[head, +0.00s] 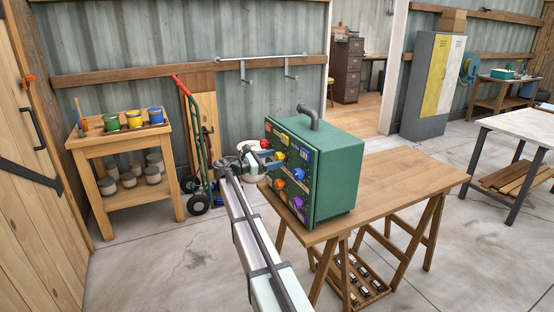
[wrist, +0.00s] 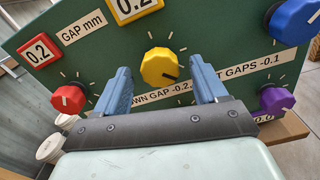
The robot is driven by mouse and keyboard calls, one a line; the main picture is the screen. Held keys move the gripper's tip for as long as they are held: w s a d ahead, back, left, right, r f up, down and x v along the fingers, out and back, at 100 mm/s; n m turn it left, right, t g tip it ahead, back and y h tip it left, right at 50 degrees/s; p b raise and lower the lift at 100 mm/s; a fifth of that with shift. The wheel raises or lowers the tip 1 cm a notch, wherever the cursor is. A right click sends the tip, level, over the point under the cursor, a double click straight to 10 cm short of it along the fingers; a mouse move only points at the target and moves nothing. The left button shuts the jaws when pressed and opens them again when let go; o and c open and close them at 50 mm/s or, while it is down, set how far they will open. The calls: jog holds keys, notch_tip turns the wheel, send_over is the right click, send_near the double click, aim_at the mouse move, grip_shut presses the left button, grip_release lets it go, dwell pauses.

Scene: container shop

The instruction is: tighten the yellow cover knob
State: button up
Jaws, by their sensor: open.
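My gripper is open and holds nothing. Whether the fingertips reach past the knob's face is hard to tell. In the head view the yellow knob (head: 280,156) is small, just right of my gripper (head: 266,160). A yellow-framed 0.2 readout (wrist: 134,7) sits above the knob.
A red knob (wrist: 68,99), a blue knob (wrist: 296,20) and a purple knob (wrist: 276,100) surround the yellow one. The box stands on a wooden table (head: 405,182) and has a grey pipe (head: 311,114) on top. The table's right side is clear.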

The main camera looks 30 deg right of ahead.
jog(key=shift+d, duration=1.15)
jog(key=c, duration=1)
